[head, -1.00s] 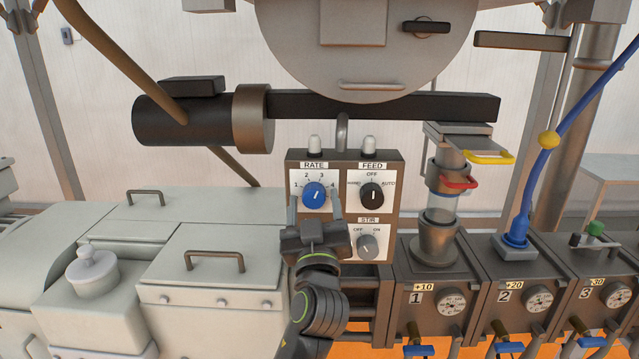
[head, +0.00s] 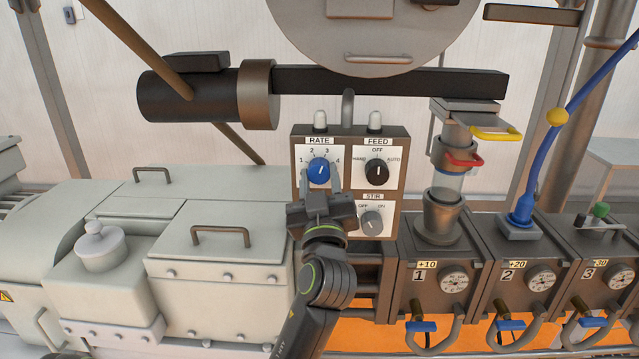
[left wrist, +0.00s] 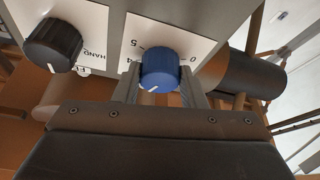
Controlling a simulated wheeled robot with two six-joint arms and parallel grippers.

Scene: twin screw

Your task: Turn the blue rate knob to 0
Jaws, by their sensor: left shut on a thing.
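The blue RATE knob (head: 319,171) sits at the upper left of the control panel, on a white label with printed numbers. Its white mark points up and slightly right, between 2 and 3, nearer 3. My left gripper (head: 320,180) comes from below, with one finger on each side of the knob, shut on it. In the left wrist view the knob (left wrist: 160,68) sits between the two fingers, its white mark toward the lower left and a 0 at its upper right. My right gripper is not in view.
The black FEED knob (head: 377,172) is close on the right, and the grey STIR knob (head: 371,223) is below it, near the gripper. Two pale caps stand on the panel's top. A white machine housing (head: 215,265) is to the left; numbered units with gauges are right.

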